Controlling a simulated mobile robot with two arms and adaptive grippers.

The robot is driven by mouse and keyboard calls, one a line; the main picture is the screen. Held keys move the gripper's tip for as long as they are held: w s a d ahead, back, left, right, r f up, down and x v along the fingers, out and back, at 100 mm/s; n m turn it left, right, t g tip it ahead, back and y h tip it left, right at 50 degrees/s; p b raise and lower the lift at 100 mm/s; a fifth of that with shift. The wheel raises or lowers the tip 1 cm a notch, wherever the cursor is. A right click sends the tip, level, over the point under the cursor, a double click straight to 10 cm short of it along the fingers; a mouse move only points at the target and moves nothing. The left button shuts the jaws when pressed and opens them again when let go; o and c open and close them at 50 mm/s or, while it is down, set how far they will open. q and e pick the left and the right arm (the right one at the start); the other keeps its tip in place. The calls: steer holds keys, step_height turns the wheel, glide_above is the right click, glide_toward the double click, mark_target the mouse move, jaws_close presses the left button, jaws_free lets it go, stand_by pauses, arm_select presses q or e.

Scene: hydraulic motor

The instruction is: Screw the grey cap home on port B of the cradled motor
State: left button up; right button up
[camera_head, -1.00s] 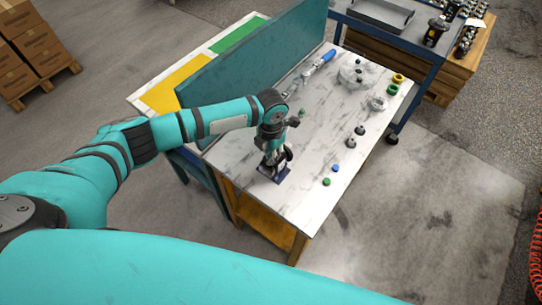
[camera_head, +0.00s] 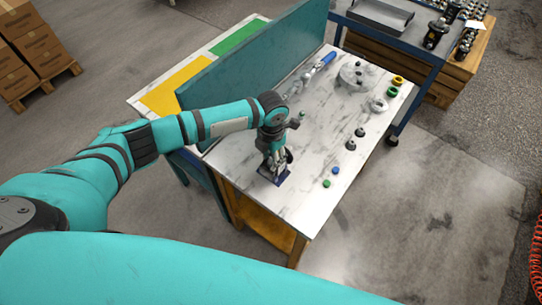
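My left gripper (camera_head: 275,167) points down over the dark blue cradle (camera_head: 284,177) at the near left of the white workbench (camera_head: 314,203). The motor in the cradle is mostly hidden behind the gripper, and I cannot make out port B. Whether the fingers are open or shut, and whether they hold a cap, is too small and covered to tell. Two dark grey caps or fittings, one farther back (camera_head: 360,132) and one nearer (camera_head: 351,145), stand on the bench right of the gripper. My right gripper is not in view.
A round grey plate (camera_head: 357,76), a yellow ring (camera_head: 398,80), a green ring (camera_head: 392,91) and a blue-handled tool (camera_head: 328,59) are farther back. A teal panel (camera_head: 260,58) borders the left.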

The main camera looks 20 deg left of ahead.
arm_select(q)
steer(key=n+p, duration=0.2)
steer(key=n, duration=0.1)
steer(key=n+p, duration=0.1)
steer(key=n, duration=0.1)
steer(key=shift+r, duration=0.25)
steer(key=shift+n+p, duration=0.3)
steer(key=shift+n, duration=0.8)
steer(key=shift+f+n, duration=0.2)
steer(key=shift+n, duration=1.2)
steer(key=shift+f, duration=0.1)
jaws_close()
steer(key=shift+b, duration=0.3)
